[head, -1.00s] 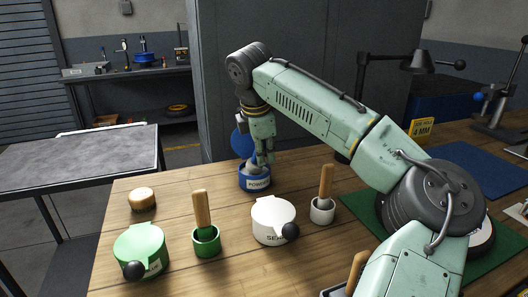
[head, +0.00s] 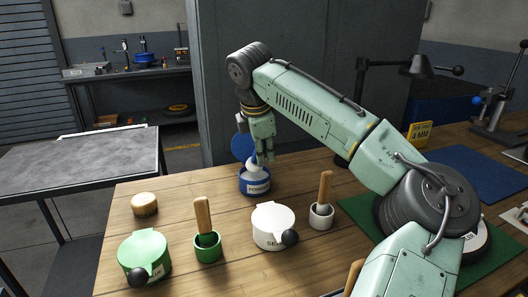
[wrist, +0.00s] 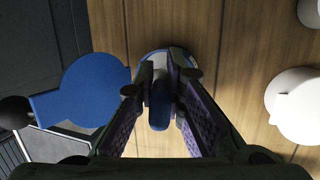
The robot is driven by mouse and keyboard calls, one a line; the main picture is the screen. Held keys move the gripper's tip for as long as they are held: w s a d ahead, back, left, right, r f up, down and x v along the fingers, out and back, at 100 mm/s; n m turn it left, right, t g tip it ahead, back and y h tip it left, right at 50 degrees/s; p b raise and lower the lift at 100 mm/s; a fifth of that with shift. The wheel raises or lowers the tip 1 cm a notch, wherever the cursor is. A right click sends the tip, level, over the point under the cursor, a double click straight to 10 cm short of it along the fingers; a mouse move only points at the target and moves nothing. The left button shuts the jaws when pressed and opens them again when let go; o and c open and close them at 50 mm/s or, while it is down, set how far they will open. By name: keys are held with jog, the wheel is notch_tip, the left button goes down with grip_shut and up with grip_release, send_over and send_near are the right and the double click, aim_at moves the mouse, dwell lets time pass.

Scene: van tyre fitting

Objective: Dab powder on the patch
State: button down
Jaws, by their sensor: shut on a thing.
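The blue powder tin (head: 255,186) stands on the wooden table with its round blue lid (head: 243,146) swung open behind it. My gripper (head: 265,158) is directly above the tin, fingers pointing down. It is shut on a powder dabber with a blue handle (wrist: 160,104), seen between the fingers in the wrist view. The dabber's white pad (head: 254,166) shows at the tin's mouth; whether it touches the powder I cannot tell. In the wrist view the open lid (wrist: 92,92) lies left of the fingers. I cannot make out the patch; my arm covers much of the green mat (head: 357,208).
A white lidded pot (head: 272,226), a white cup with a wooden-handled tool (head: 321,214), a green lidded pot (head: 143,256), a green cup with a brush (head: 207,246) and a small wooden-topped jar (head: 144,205) stand nearby.

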jog(key=shift+r+p, duration=2.55)
jog(key=shift+r, duration=0.05)
jog(key=shift+f, duration=0.15)
